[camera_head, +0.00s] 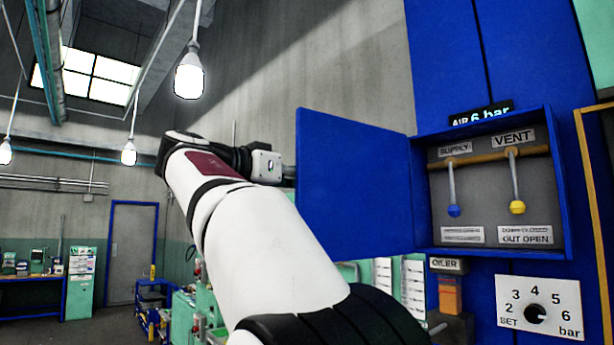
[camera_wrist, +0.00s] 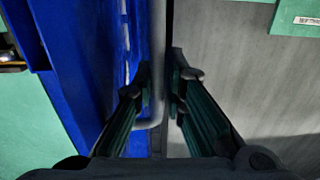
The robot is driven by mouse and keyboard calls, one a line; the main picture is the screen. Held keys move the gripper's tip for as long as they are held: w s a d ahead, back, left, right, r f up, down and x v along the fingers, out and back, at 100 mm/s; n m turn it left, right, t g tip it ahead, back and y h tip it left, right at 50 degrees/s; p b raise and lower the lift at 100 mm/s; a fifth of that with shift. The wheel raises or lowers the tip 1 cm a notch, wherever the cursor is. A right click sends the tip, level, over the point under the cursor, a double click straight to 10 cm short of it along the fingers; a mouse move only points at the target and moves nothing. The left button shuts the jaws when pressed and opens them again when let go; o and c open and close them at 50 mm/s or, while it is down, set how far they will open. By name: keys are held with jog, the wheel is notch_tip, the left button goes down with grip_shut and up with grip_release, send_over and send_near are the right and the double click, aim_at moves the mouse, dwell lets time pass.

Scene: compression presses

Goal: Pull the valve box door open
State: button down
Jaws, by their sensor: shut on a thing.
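The blue valve box door (camera_head: 355,185) stands swung wide open to the left of the valve box (camera_head: 560,190). Inside the box are a supply lever with a blue knob (camera_head: 454,211) and a vent lever with a yellow knob (camera_head: 517,207). My gripper (camera_wrist: 162,82) is shut on the grey bar handle (camera_wrist: 157,50) of the door, with one finger on each side. The blue door panel (camera_wrist: 85,70) fills the left of the wrist view. In the head view my gripper's fingers and the handle are hidden behind the door's left edge.
A pressure dial plate (camera_head: 540,306) and an oiler (camera_head: 449,297) are below the box. Green machines (camera_head: 205,310) stand behind my arm at lower left. Lamps (camera_head: 189,77) hang at upper left. A grey wall (camera_head: 330,70) is behind the door.

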jog(key=shift+w+a, duration=0.2)
jog(key=c, duration=2)
grip_release()
jog(key=shift+w, duration=0.1)
jog(key=shift+o, duration=0.2)
jog(key=v, duration=1.2)
